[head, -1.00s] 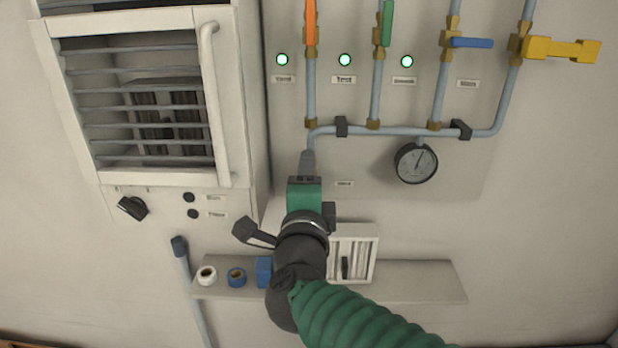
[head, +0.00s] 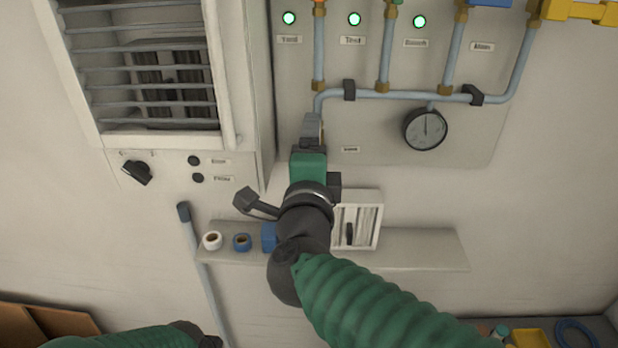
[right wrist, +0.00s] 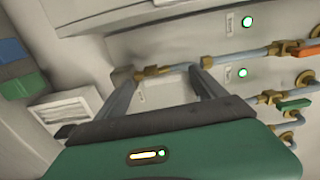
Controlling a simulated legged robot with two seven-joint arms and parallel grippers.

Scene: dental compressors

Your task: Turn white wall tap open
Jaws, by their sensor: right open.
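My right gripper (head: 312,118) is raised to the wall panel at the lower left end of the blue-grey pipe (head: 400,95). In the right wrist view, the right gripper (right wrist: 165,75) is open, its two grey fingers apart. A brass fitting (right wrist: 152,71) at the pipe's end shows between the fingertips, closest to the left finger. I see no clear hold on it.
A round gauge (head: 425,129) hangs right of the gripper. Orange (right wrist: 307,51) and green (right wrist: 294,105) tap handles are on neighbouring pipes. A louvred cabinet (head: 228,80) stands out at left. A shelf (head: 425,250) with tape rolls (head: 242,242) is below.

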